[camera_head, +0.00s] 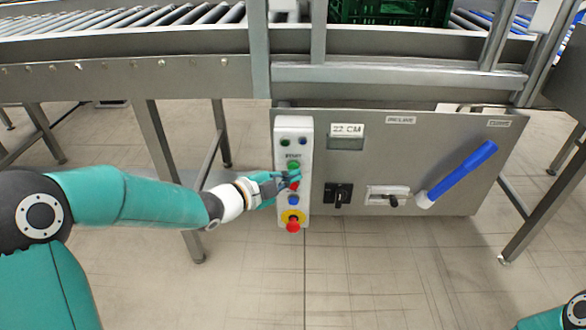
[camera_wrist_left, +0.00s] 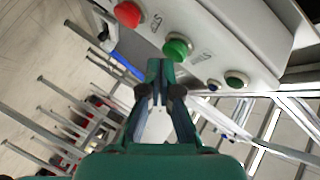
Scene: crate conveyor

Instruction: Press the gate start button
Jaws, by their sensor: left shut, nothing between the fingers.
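A white button box (camera_head: 304,130) hangs on the grey control panel under the conveyor. Its green button (camera_head: 293,166), with the label START above it, has a red button below it. My left gripper (camera_head: 296,177) is shut and empty, its fingertips in front of the box around the green and red buttons. In the left wrist view the shut fingertips (camera_wrist_left: 160,64) point at the box close to the green button (camera_wrist_left: 177,47). The red button (camera_wrist_left: 128,14) is farther left. I cannot tell whether the tips touch the box. My right gripper is out of view.
Below on the box are a blue button (camera_head: 293,200) and a red mushroom button (camera_head: 293,226) on yellow. The panel has a black switch (camera_head: 338,195) and a blue-handled lever (camera_head: 462,171). A green crate (camera_head: 391,12) sits on the conveyor above.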

